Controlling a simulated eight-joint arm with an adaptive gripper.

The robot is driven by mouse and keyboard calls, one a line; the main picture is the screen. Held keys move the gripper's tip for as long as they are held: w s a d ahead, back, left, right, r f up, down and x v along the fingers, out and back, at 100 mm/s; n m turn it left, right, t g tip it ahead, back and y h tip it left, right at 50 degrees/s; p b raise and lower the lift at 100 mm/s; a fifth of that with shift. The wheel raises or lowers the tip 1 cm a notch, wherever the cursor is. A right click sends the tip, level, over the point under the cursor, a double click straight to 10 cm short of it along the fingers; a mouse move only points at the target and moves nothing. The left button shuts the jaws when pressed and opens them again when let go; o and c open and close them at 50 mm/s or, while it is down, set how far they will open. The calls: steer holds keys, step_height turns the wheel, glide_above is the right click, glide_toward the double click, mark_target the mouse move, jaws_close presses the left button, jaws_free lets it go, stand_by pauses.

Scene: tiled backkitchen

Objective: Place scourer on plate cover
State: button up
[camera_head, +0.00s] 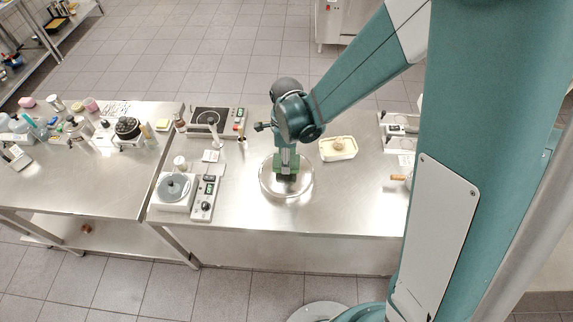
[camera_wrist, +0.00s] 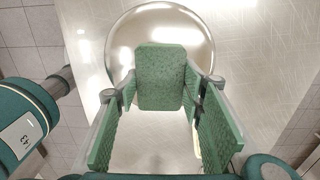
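The green scourer (camera_wrist: 161,72) is a rounded block between the fingers of my gripper (camera_wrist: 161,95) in the wrist view. A finger lies against each of its long sides, so my gripper appears shut on it. The plate cover (camera_wrist: 119,48) is a shiny round dome or dish beneath the scourer. In the head view the plate cover (camera_head: 266,185) stands on the steel table, and my gripper (camera_head: 286,168) points down over its middle with green showing at the fingertips. I cannot tell whether the scourer touches the cover.
A cream tray (camera_head: 338,149) with a round item stands right of the cover. A hot plate (camera_head: 213,121), a scale-like device (camera_head: 173,190) and a control box (camera_head: 204,198) stand to the left. The table front beside the cover is clear. A second table (camera_head: 70,180) holds clutter.

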steer(key=shift+f, duration=1.65)
steer(key=shift+f, duration=0.15)
steer(key=o, duration=0.6)
steer(key=shift+o, duration=0.2)
steer(key=shift+r, duration=0.25)
steer(key=shift+r, duration=5.9)
